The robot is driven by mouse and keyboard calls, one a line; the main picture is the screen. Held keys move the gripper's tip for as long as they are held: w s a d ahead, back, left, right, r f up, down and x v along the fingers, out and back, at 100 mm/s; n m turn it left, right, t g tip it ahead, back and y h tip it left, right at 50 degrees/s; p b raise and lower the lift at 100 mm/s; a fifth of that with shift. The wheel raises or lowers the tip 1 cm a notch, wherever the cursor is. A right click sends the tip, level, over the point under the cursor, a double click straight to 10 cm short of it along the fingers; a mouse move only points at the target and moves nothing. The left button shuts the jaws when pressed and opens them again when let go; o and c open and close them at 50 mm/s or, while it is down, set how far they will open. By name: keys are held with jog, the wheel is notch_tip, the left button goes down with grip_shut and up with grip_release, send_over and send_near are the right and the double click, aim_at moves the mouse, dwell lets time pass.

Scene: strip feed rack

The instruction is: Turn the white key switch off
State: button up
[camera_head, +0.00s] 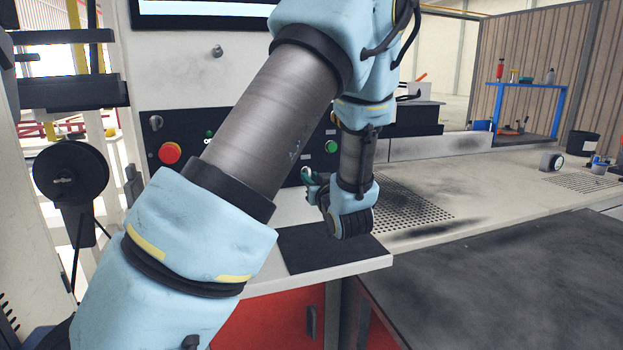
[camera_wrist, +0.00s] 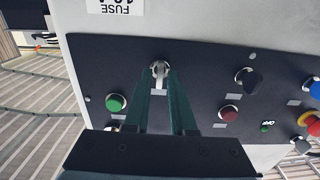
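The white key switch (camera_wrist: 160,73) is on the dark control panel, near its upper middle in the wrist view. Its pale handle points roughly along the picture's vertical. My gripper (camera_wrist: 164,78) reaches the panel with its two green fingers, one on each side of the key's handle. The fingers stand a little apart, and I cannot tell whether they press on the key. In the head view my arm hides the key switch and most of the fingers.
Around the key sit a green button (camera_wrist: 116,103), a dark red button (camera_wrist: 229,114), a black knob (camera_wrist: 248,80) and a red emergency stop (camera_head: 169,152). A worktop (camera_head: 450,180) lies to the right in the head view.

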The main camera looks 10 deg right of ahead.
jog(key=shift+o, duration=1)
jog(key=shift+s, duration=0.1)
jog(key=s+d+b, duration=0.1)
jog(key=s+b, duration=0.1)
jog(key=s, duration=0.8)
jog(key=shift+s+d, duration=0.2)
jog(key=shift+s, duration=0.05)
